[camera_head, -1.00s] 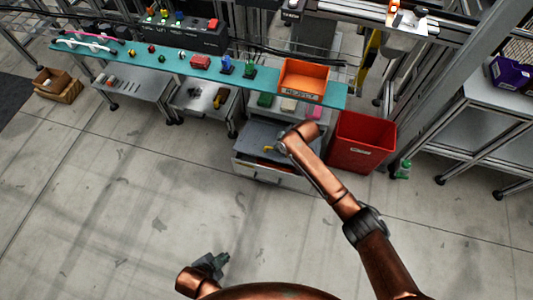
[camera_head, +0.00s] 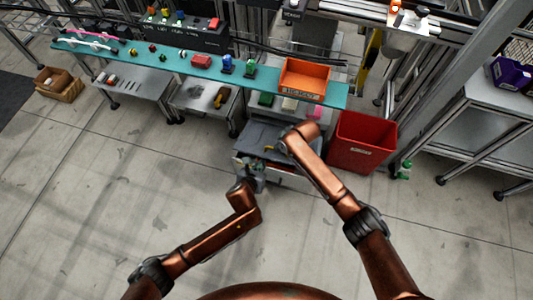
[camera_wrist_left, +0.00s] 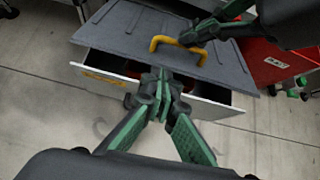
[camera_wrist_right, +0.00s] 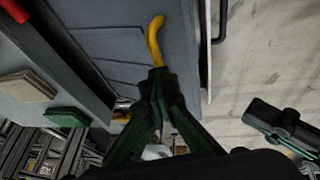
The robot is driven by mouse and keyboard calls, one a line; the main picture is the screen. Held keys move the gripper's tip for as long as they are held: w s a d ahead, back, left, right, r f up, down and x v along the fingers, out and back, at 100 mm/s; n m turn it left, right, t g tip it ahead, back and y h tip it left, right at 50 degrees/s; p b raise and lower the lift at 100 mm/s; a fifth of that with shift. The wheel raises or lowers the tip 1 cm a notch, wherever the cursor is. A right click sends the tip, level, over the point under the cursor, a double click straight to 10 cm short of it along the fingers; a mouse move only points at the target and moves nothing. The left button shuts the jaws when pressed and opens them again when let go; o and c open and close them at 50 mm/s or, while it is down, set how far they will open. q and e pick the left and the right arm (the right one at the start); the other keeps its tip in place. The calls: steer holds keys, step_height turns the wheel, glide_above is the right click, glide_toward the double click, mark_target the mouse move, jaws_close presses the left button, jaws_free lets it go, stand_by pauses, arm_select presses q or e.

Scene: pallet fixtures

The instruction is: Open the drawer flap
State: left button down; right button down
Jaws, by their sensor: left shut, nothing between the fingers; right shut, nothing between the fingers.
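The grey flap (camera_wrist_left: 120,30) lies on top of the drawer unit and carries a yellow handle (camera_wrist_left: 178,47). Below it, the white drawer front (camera_wrist_left: 215,108) stands slightly out, with a dark gap behind it. My left gripper (camera_wrist_left: 155,88) is shut and empty, above the gap at the drawer's front edge. My right gripper (camera_wrist_right: 158,80) is shut with its tips close to one end of the handle, which also shows in the right wrist view (camera_wrist_right: 155,42). I cannot tell whether they touch. In the head view, my right arm hides part of the flap (camera_head: 255,135).
A red bin (camera_head: 362,145) stands right of the drawer unit, with a small green bottle (camera_head: 404,170) beside it. A teal shelf (camera_head: 140,55) with an orange tray (camera_head: 304,80) runs above and behind. The floor in front is clear.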

mark_target(267, 156)
arm_select(q)
steer(key=shift+m, duration=0.3)
steer(key=x, duration=1)
steer(key=shift+w+d+r, duration=0.15)
steer(key=shift+w, duration=0.35)
arm_select(e)
steer(key=shift+w+f, duration=0.1)
steer(key=shift+f, duration=0.05)
arm_select(q)
steer(key=shift+w+d+r, duration=0.1)
steer(key=shift+w+r, duration=0.25)
steer(key=shift+r, duration=0.45)
steer(key=shift+f, duration=0.1)
